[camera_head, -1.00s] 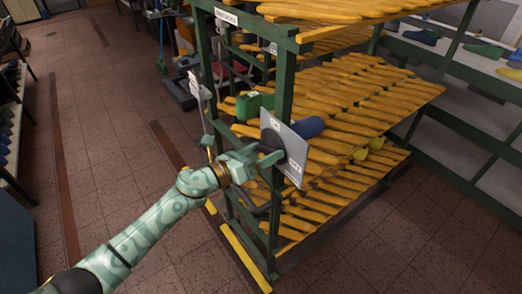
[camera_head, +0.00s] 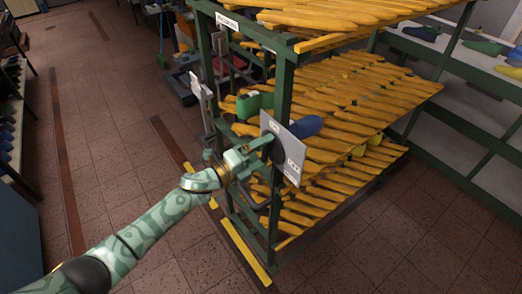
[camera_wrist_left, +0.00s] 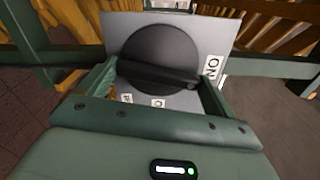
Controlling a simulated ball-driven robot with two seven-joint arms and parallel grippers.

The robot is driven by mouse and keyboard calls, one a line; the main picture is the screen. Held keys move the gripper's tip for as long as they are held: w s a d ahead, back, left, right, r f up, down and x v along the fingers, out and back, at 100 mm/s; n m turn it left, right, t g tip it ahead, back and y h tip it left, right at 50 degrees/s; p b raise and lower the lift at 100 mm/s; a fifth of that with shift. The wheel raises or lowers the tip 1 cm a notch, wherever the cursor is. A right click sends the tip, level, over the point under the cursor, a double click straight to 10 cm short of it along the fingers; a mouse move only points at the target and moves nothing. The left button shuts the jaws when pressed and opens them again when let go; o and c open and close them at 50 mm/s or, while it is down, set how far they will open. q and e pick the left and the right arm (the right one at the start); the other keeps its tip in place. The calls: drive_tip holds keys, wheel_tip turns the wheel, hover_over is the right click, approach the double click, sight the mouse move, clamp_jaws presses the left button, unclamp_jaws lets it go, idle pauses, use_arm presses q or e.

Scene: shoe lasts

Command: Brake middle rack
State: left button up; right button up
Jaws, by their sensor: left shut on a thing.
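A round black knob (camera_wrist_left: 160,48) with a raised bar sits on this plate, which also shows in the wrist view (camera_wrist_left: 222,30). My left gripper (camera_head: 262,148) is at the plate, shut on the knob's bar, with one finger at each end of the bar in the wrist view (camera_wrist_left: 157,82). A label (camera_wrist_left: 211,67) lies right of the knob. The knob is partly hidden in the head view. My right gripper is not in view.
A grey shelf unit (camera_head: 462,75) with lasts stands at the right. The tiled floor (camera_head: 110,150) at the left is clear.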

use_arm(q)
drive_tip(key=shift+n+p, duration=0.3)
drive_tip(key=shift+n, duration=0.8)
drive_tip(key=o, duration=0.7)
drive_tip(key=shift+a, duration=0.1)
drive_tip(key=v, duration=1.6)
drive_tip(key=shift+a, duration=0.1)
